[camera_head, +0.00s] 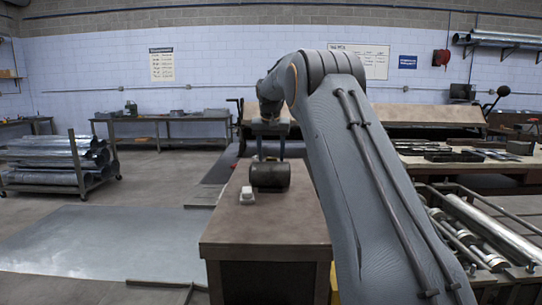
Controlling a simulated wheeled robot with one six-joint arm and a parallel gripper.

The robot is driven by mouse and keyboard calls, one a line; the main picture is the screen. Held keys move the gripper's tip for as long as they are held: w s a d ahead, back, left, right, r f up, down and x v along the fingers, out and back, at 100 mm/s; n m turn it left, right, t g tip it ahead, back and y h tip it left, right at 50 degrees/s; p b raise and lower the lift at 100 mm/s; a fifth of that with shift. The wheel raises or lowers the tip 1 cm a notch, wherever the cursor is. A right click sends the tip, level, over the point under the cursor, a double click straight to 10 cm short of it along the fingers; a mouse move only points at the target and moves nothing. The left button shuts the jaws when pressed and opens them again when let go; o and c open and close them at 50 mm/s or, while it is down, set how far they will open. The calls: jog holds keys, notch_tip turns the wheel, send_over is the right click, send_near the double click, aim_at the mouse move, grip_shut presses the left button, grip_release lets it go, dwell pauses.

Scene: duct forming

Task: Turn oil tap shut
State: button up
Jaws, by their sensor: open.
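My arm reaches forward from the lower right. My gripper (269,152) hangs at its end, pointing down, with its two fingers spread apart. A dark cylinder (270,176), perhaps an oil drum lying on its side, rests on the brown-topped cabinet (265,226). The fingertips appear just above or behind the cylinder; I cannot tell whether they touch it. A small white block-like thing (247,195) sits in front of the cylinder at its left. I cannot make out a tap handle or its position; it is too small or hidden.
A large sheet of metal (105,240) lies low at the left. A cart with shiny ducts (62,160) stands behind it. A roller machine (480,232) and a bench with dark trays (455,158) are at the right. The near cabinet top is clear.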

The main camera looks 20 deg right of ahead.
jog(key=b+v, duration=0.2)
jog(key=v, duration=0.5)
jog(key=shift+r, duration=0.3)
jog(key=shift+s, duration=0.15)
